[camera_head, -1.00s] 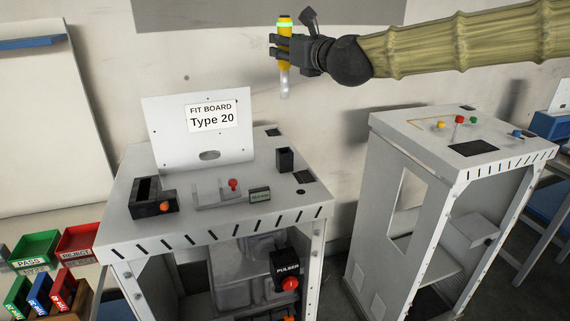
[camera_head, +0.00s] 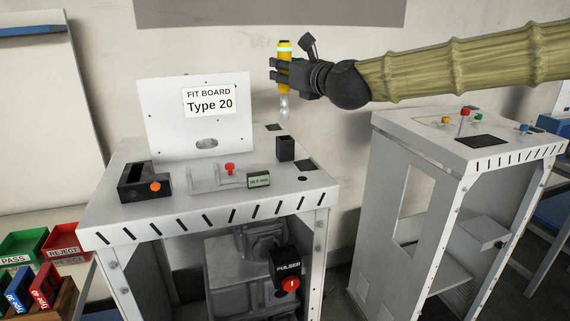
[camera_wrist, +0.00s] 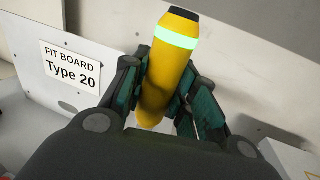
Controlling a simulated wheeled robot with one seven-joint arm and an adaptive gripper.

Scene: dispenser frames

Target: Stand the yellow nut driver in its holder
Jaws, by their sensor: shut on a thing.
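The yellow nut driver (camera_head: 285,52) is upright in my gripper (camera_head: 284,77), shaft down, with a pale green band near its dark top. Its clear or silvery shaft (camera_head: 284,107) hangs above the back right of the white bench, apart from it. In the wrist view, my gripper's fingers (camera_wrist: 168,95) close on both sides of the yellow handle (camera_wrist: 168,75). A small black open-topped square holder (camera_head: 286,148) stands on the bench, below the driver's tip. I cannot tell from the frames whether it is the driver's own holder.
The white bench (camera_head: 205,213) carries a black fixture (camera_head: 145,182) with an orange knob, a clamp with a red knob (camera_head: 230,168) and a small display (camera_head: 259,180). An upright "Type 20" board (camera_head: 165,125) stands at the back. A second white stand (camera_head: 395,165) is at right.

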